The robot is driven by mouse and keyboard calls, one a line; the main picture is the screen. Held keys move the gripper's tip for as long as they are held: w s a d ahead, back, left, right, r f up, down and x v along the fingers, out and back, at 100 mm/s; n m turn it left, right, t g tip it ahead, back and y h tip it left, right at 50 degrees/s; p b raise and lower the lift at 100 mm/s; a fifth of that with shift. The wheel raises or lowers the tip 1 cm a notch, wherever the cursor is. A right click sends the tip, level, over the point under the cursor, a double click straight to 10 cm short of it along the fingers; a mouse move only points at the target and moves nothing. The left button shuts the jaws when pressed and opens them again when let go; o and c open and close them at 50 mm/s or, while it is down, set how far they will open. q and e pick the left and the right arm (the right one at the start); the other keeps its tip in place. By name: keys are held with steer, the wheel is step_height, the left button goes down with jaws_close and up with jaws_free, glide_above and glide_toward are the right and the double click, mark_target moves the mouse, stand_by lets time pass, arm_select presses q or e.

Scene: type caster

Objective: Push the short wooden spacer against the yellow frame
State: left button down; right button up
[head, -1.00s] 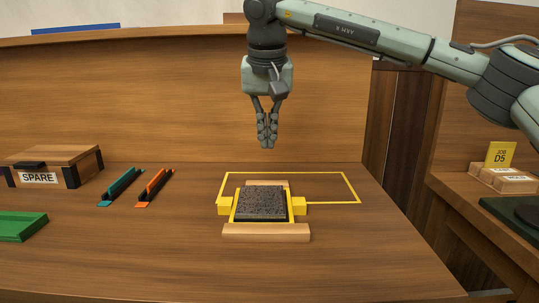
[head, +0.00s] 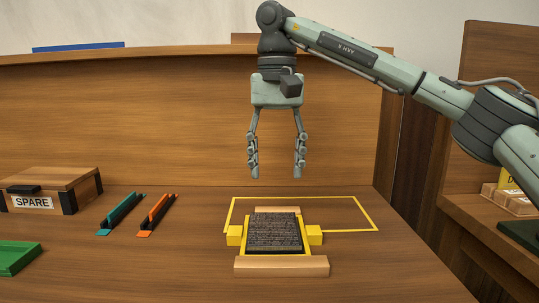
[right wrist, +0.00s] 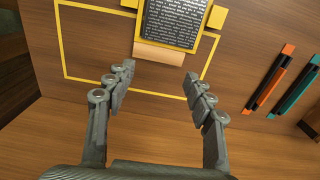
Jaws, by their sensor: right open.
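The short wooden spacer (head: 277,210) lies at the back edge of the yellow frame (head: 236,236), behind the dark type block (head: 274,233). In the right wrist view, the short spacer (right wrist: 165,55) sits just below the block (right wrist: 174,22), between the open fingers in the picture. I cannot tell whether it touches the frame. My right gripper (head: 276,176) is open and empty, above and behind the frame, clear of the table. It also shows in the right wrist view (right wrist: 157,83). My left gripper is not in view.
A longer wooden bar (head: 281,266) lies along the frame's front. A yellow outline (head: 366,208) is on the table. An orange holder (head: 157,215), a teal holder (head: 122,214), a SPARE box (head: 62,186) and a green tray (head: 14,257) stand left. The right table area is clear.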

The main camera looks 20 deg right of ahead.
mark_target(278, 210)
steer(key=o, duration=0.4)
steer(key=shift+s+d+r, duration=0.1)
steer(key=shift+s+r, duration=0.05)
steer(key=shift+s, duration=0.05)
steer(key=o, duration=0.3)
steer(key=shift+o, duration=0.8)
steer(key=shift+f, duration=0.25)
step_height(278, 210, down, 7)
steer(key=shift+f, duration=0.2)
steer(key=c, duration=1.2)
steer(key=o, duration=1.2)
steer(key=shift+c, duration=0.2)
